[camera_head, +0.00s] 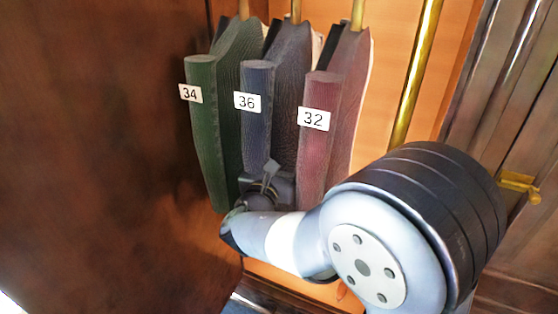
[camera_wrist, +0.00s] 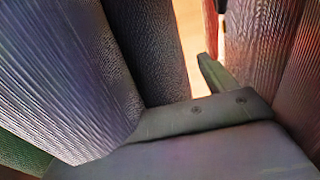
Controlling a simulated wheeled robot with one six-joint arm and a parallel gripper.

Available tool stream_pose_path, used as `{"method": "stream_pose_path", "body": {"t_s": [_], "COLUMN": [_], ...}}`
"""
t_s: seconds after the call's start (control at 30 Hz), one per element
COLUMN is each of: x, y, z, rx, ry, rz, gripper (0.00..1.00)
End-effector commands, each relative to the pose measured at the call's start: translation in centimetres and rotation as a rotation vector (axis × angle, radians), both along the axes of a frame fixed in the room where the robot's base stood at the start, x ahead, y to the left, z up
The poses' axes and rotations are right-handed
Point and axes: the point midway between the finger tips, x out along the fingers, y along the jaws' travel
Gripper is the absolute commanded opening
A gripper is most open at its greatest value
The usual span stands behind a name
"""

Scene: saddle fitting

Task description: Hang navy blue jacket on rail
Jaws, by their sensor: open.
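The navy blue jacket (camera_head: 257,120), tagged 36, hangs in the middle of three jackets, below a brass rod (camera_head: 295,10). Its sleeve and side fill the left of the wrist view (camera_wrist: 70,70). My gripper (camera_head: 268,178) is at the lower part of the navy jacket, close in front of it. It is open. In the wrist view one finger (camera_wrist: 211,74) shows in the gap between the navy and maroon jackets; the other finger is hidden. I cannot tell whether the gripper touches the cloth.
A green jacket (camera_head: 203,130) tagged 34 hangs on the left, and a maroon jacket (camera_head: 316,150) tagged 32 close on the right. A bare brass rod (camera_head: 415,75) stands farther right. A dark wooden panel (camera_head: 90,150) fills the left side. A brass latch (camera_head: 520,184) is at the right.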

Motion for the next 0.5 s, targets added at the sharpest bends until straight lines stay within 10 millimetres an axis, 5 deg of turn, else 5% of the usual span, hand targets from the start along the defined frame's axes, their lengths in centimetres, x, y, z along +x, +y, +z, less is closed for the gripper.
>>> {"method": "stream_pose_path", "body": {"t_s": [0.5], "x": [-8.6], "y": [1.9], "z": [0.0], "rx": [0.002], "ry": [-0.003], "rz": [0.004], "gripper": [0.79]}}
